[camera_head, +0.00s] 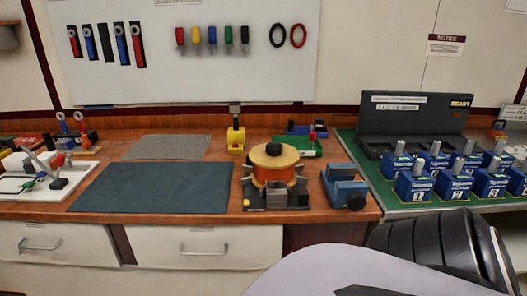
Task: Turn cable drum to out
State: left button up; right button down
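The cable drum (273,166) is an orange-yellow reel with a dark knob on top. It stands upright in a dark stand on the wooden bench, right of the dark blue mat. Its turn position and any "out" marking are too small to read. A light grey and black part of my own arm fills the bottom right of the view, nearer than the bench. Neither gripper's fingers show, so nothing is seen touching the drum.
A blue vise-like block (344,187) stands close right of the drum. A yellow clamp-like tool (236,139) is behind it. Several numbered blue breakers (415,188) stand on a green mat at right. The dark blue mat (150,188) is bare. A white board (75,185) with small parts is at left.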

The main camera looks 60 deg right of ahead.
aim_at(272, 160)
jog(key=z, duration=1.95)
